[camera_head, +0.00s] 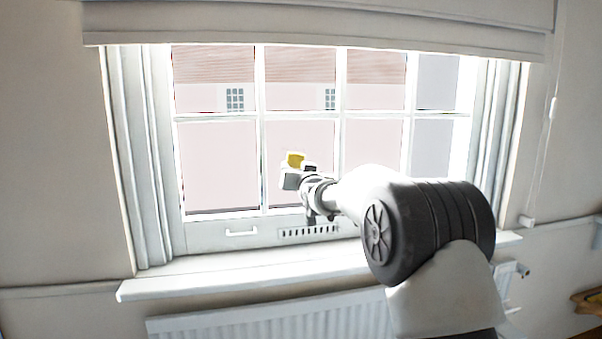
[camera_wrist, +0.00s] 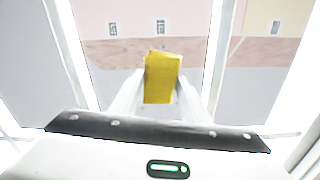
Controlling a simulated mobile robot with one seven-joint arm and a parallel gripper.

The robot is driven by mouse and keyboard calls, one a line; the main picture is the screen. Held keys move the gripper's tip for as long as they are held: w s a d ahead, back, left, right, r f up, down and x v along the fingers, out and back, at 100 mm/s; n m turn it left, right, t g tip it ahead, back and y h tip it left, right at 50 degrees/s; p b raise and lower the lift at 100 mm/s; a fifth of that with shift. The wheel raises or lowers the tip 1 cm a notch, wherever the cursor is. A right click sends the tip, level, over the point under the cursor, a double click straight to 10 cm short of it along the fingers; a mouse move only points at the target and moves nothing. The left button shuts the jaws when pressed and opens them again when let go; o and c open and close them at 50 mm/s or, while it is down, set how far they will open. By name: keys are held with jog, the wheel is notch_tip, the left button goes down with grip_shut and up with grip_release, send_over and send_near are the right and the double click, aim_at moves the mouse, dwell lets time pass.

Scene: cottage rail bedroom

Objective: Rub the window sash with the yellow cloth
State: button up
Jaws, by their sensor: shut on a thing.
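The yellow cloth (camera_wrist: 162,78) is held between the two fingers of my gripper (camera_wrist: 160,92), which is shut on it. In the head view the cloth (camera_head: 295,160) shows as a small yellow patch at the tip of my gripper (camera_head: 291,172). The window sash (camera_head: 262,118) is white, with thin bars dividing several panes. My gripper is in front of the panes, near the lower part of a vertical bar. I cannot tell whether the cloth touches the sash. My arm hides part of the lower right of the sash.
A white sill (camera_head: 230,278) runs below the window, with a radiator (camera_head: 260,318) under it. A blind (camera_head: 310,25) hangs across the top. A handle (camera_head: 241,233) and a slotted vent (camera_head: 306,233) are on the bottom rail. A blind cord (camera_head: 552,108) hangs at the right.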

aim_at(319, 156)
jog(key=shift+s+a+r+p, duration=0.15)
jog(key=shift+s+a+r, duration=0.1)
jog(key=shift+a+r, duration=0.55)
jog(key=shift+s+a+r+p, duration=0.2)
jog(key=shift+a+r, duration=0.4)
jog(key=shift+a, duration=0.4)
jog(key=shift+w+d+f+b, duration=0.1)
jog(key=shift+d+f+b, duration=0.05)
jog(key=shift+d+b, duration=0.3)
jog(key=shift+w+d, duration=0.2)
jog(key=shift+d, duration=0.65)
jog(key=shift+w+d, duration=0.15)
jog(key=shift+d, duration=0.65)
jog(key=shift+w+d+p, duration=0.35)
jog(key=shift+d+p, duration=0.1)
jog(key=shift+d, duration=0.7)
jog(key=shift+w+d+p, duration=0.4)
jog(key=shift+d+p, duration=0.1)
jog(key=shift+d, duration=0.7)
jog(key=shift+w+d+p, duration=0.35)
jog(key=shift+d+p, duration=0.1)
jog(key=shift+d, duration=1.1)
